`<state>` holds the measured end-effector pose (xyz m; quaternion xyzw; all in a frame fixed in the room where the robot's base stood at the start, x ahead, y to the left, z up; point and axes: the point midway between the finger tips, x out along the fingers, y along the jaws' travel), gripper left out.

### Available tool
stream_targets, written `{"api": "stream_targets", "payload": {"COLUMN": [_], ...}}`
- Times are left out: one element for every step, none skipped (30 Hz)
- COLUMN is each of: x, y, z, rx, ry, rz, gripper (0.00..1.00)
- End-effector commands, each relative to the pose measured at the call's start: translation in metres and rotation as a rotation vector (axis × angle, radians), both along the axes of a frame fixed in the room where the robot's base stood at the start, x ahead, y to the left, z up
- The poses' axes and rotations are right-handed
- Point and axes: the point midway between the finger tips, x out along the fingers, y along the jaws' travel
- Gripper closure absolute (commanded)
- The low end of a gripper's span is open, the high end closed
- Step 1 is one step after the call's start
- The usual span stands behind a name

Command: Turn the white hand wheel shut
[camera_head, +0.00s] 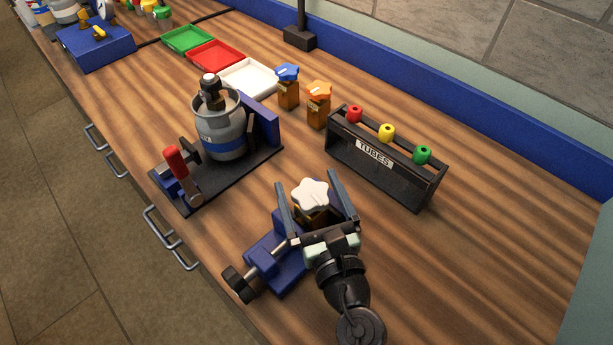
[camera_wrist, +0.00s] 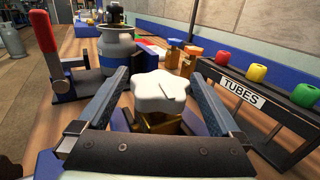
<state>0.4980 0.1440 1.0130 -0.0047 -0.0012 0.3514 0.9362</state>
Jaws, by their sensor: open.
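The white hand wheel (camera_head: 310,194) has rounded lobes and tops a brass-coloured valve body held at a blue vise (camera_head: 274,262). The wheel also shows in the middle of the wrist view (camera_wrist: 160,92), with brass (camera_wrist: 155,123) below it. My gripper (camera_head: 307,192) is open. Its two dark fingers stand on either side of the wheel, one to the left and one to the right. In the wrist view a gap shows beside the wheel on the left; whether the right finger touches it I cannot tell. The vise's jaws are mostly hidden by my gripper.
A grey gas cylinder (camera_head: 220,127) stands on a dark plate with a red-handled clamp (camera_head: 178,164). Valves with a blue wheel (camera_head: 287,73) and an orange wheel (camera_head: 319,91) stand behind. A black TUBES rack (camera_head: 382,165) is to the right. The bench at lower right is clear.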

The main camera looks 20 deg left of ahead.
Motion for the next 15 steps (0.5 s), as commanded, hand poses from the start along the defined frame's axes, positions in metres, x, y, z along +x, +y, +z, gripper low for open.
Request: {"api": "stream_targets", "payload": {"x": [0.0043, 0.0062, 0.0081, 0.0092, 0.0099, 0.0107, 0.0110, 0.0112, 0.0113, 0.0113, 0.0113, 0.0112, 0.0112, 0.0113, 0.0112], "y": [0.0039, 0.0055, 0.0074, 0.0085, 0.0093, 0.0101, 0.0104, 0.0106, 0.0107, 0.0106, 0.0105, 0.0104, 0.0104, 0.0104, 0.0103], "z": [0.0011, 0.0009, 0.0008, 0.0008, 0.0007, 0.0004, 0.0003, 0.0001, 0.0000, 0.0000, -0.0001, -0.0001, -0.0001, 0.0000, 0.0000], "rx": [0.001, 0.001, 0.001, 0.001, 0.001, 0.001, 0.001, 0.001, 0.001, 0.001, 0.001, 0.001, 0.001, 0.001, 0.001], "ry": [-0.001, -0.001, 0.000, 0.000, 0.000, 0.000, 0.000, 0.000, 0.001, 0.001, 0.001, 0.001, 0.001, 0.000, 0.000], "rz": [0.000, 0.000, 0.000, 0.001, 0.001, 0.001, 0.001, 0.001, 0.001, 0.001, 0.001, 0.000, 0.000, 0.000, 0.000], "gripper": [0.00, 0.00, 0.00, 0.00, 0.00, 0.00, 0.00, 0.00, 0.00, 0.00, 0.00, 0.00, 0.00, 0.00, 0.07]}}
